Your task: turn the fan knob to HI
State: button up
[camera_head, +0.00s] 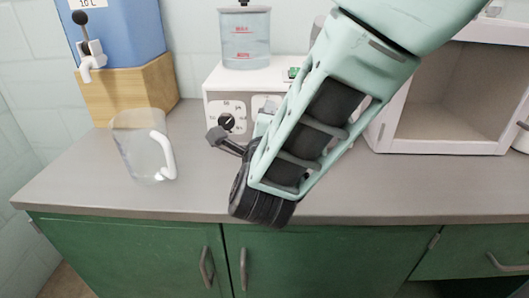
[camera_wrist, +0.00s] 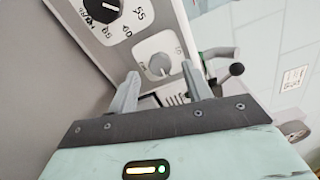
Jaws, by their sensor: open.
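A white appliance (camera_head: 214,93) stands on the counter with dials on its front. One dial is black (camera_head: 226,121) with a numbered scale; it also shows in the wrist view (camera_wrist: 103,9). Beside it, the wrist view shows a pale grey knob (camera_wrist: 159,65) on a rounded white plate. I cannot read any HI mark or tell for certain which dial is the fan knob. My gripper (camera_wrist: 160,70) is open and empty, its fingers pointing at the panel on either side of the grey knob in the picture. Contact cannot be told. My arm hides part of the panel in the head view.
A clear tank (camera_head: 245,42) sits on the appliance. A clear pitcher (camera_head: 140,150) with a white handle stands left. A blue dispenser (camera_head: 125,30) on a wooden stand (camera_head: 130,90) is behind it. A white open-fronted cabinet (camera_head: 440,145) is right.

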jog(key=s+b, duration=0.1)
jog(key=s, duration=1.3)
jog(key=shift+s+a, duration=0.2)
jog(key=shift+s, duration=0.2)
